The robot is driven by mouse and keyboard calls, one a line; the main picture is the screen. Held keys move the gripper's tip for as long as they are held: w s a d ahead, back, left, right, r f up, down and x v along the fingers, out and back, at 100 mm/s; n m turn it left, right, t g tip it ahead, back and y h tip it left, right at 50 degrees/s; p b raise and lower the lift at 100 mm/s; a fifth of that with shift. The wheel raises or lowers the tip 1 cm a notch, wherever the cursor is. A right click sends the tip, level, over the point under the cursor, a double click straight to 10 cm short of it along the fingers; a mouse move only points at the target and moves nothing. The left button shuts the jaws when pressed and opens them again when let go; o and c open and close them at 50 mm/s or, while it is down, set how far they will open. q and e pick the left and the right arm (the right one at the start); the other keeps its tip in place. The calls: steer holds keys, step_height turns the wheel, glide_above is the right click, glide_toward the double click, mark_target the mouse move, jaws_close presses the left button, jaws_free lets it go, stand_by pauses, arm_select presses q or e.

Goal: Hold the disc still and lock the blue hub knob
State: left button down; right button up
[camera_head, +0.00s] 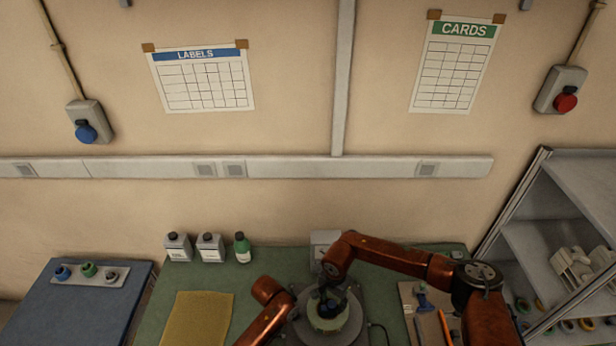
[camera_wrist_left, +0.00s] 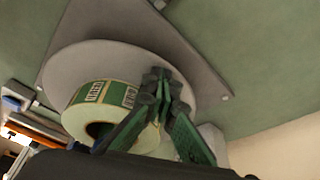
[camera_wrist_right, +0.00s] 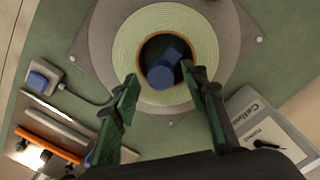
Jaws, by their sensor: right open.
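A grey disc (camera_head: 299,325) on the green bench carries a pale label roll (camera_wrist_right: 188,28), its green labels showing in the left wrist view (camera_wrist_left: 97,92). The blue hub knob (camera_wrist_right: 162,72) stands in the roll's dark core in the right wrist view. My right gripper (camera_wrist_right: 160,82) is open, its fingers either side of the core and above the roll, apart from the knob. My left gripper (camera_wrist_left: 157,82) has its fingertips together at the edge of the roll, over the disc. I cannot tell whether it pinches anything. In the head view my arms partly hide the disc.
A board with tools (camera_head: 428,312) lies right of the disc. A yellow mat (camera_head: 197,318) and several bottles (camera_head: 210,247) are to its left and back. A grey shelf (camera_head: 545,235) stands at right, a blue side table (camera_head: 75,310) at left.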

steer(key=shift+n, duration=0.7)
steer(key=shift+f, duration=0.45)
steer(key=shift+r, duration=0.1)
steer(key=shift+c, duration=0.5)
steer(key=c, duration=1)
steer(key=shift+o, duration=0.2)
